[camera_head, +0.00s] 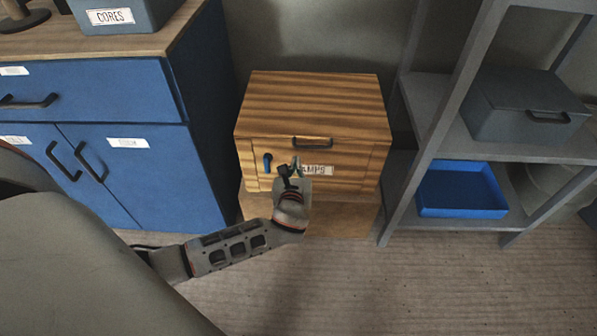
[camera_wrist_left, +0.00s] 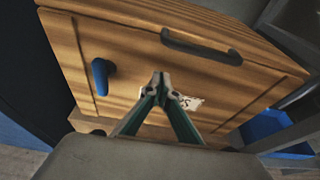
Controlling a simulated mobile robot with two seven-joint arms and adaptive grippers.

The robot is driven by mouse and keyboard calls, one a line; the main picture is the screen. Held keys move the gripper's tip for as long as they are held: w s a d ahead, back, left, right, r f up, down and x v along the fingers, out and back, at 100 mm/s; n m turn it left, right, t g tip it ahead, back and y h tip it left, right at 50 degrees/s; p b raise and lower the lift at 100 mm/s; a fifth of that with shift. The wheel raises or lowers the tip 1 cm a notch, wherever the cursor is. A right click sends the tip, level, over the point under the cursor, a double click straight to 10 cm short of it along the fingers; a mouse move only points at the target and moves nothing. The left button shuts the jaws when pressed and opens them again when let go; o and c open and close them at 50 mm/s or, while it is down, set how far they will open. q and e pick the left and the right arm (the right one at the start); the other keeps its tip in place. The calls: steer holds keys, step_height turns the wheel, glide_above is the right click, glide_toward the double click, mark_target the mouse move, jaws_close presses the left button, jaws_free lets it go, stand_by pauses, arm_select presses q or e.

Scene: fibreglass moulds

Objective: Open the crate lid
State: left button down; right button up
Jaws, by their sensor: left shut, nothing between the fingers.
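The wooden crate (camera_head: 300,105) stands between the blue cabinet and the grey shelf, with its lid down. A dark handle (camera_head: 312,143) sits at the lid's front edge; it also shows in the left wrist view (camera_wrist_left: 200,46). A blue latch-like peg (camera_head: 267,162) is on the left of the crate front, upright in the left wrist view (camera_wrist_left: 102,77). My left gripper (camera_head: 296,164) is shut and empty in front of the crate's label (camera_head: 318,170), below the handle and right of the blue peg. I cannot tell whether its tips touch the crate front. My right gripper is not in view.
The blue cabinet (camera_head: 200,150) stands close on the left, with a grey bin marked CORES (camera_head: 115,15) on top. The grey shelf (camera_head: 430,150) on the right holds a closed grey box (camera_head: 520,105) and a blue tray (camera_head: 460,190). The crate rests on a low wooden base (camera_head: 345,217).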

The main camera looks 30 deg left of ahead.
arm_select(q)
step_height(320, 180, up, 4)
steer(key=shift+a+f+p, duration=0.1)
steer(key=shift+p, duration=0.2)
